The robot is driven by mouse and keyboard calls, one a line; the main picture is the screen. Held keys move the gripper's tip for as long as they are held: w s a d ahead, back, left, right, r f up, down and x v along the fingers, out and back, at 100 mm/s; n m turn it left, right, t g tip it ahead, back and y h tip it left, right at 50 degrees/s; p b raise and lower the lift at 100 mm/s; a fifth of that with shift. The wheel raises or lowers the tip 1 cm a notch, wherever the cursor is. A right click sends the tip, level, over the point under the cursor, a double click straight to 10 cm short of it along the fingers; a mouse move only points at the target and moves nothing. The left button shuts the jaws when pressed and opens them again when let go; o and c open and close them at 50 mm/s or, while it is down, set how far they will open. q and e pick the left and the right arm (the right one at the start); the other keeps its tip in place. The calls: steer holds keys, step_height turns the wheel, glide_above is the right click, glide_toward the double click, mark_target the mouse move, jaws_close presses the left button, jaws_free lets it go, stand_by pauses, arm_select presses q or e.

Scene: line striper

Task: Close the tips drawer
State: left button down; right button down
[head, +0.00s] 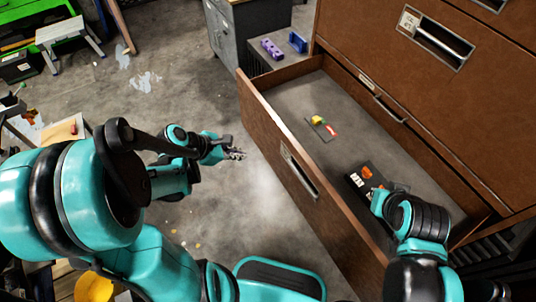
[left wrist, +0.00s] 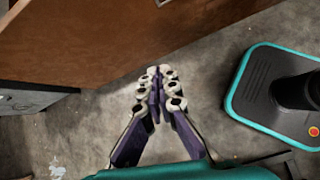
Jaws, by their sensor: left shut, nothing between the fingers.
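A wide brown drawer (head: 268,122) stands pulled out from the brown cabinet (head: 375,45); I cannot read a label that names it. Its front has a recessed metal handle (head: 299,170). My left gripper (head: 237,154) is shut and empty, in front of the drawer front and apart from it. In the left wrist view its fingertips (left wrist: 157,80) meet above the floor, with the brown drawer front (left wrist: 90,35) beyond. My right arm reaches over the drawer's near right part; its fingers are largely hidden by the wrist, beside a dark item with orange on it (head: 364,174).
Inside the drawer lies a small flat item with yellow and red parts (head: 322,126). A grey cabinet (head: 231,35) with purple (head: 271,49) and blue (head: 298,42) objects beside it stands behind.

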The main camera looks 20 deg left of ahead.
mark_target(275, 153)
arm_select(q)
steer(key=w+d+f+n+b, duration=0.1)
steer(key=w+d+f, duration=0.1)
steer(key=w+d+f+n+b, duration=0.1)
steer(key=w+d+f+b, duration=0.1)
steer(key=w+f, duration=0.1)
steer(key=w+d+f+b, duration=0.2)
steer(key=f, duration=0.1)
steer(key=shift+w+d+f+n+h, duration=0.2)
steer(key=shift+w+d+n+h, duration=0.05)
steer(key=shift+n+h, duration=0.15)
steer(key=shift+w+d, duration=0.25)
steer(key=shift+w, duration=0.05)
